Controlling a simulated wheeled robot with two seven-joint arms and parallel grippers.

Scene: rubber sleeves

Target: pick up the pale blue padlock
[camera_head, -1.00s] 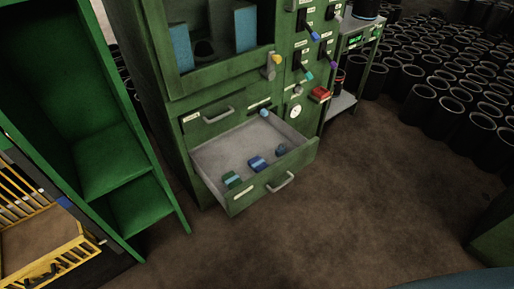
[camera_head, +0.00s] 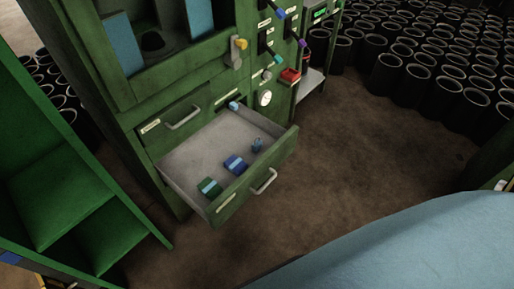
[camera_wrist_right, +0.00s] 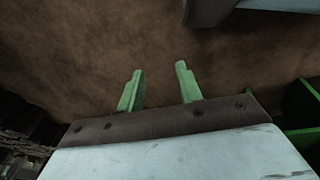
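A small blue object that looks like a padlock (camera_head: 257,145) lies in the open drawer (camera_head: 201,151), near its right side. A paler blue small item (camera_head: 234,105) sits at the drawer's back edge; I cannot tell whether it is a padlock. A green block with a pale band (camera_head: 209,187) and a dark blue block with a pale band (camera_head: 235,165) lie toward the drawer's front. My right gripper (camera_wrist_right: 160,84) shows in the right wrist view with its two green fingers apart and nothing between them, above brown floor. My left gripper is not in view.
The green cabinet (camera_head: 150,88) stands behind the drawer, with levers and a gauge (camera_head: 265,98). A green shelf unit (camera_head: 70,200) stands at left. Many black cylinders (camera_head: 400,70) fill the back right. The brown floor (camera_head: 335,165) right of the drawer is clear.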

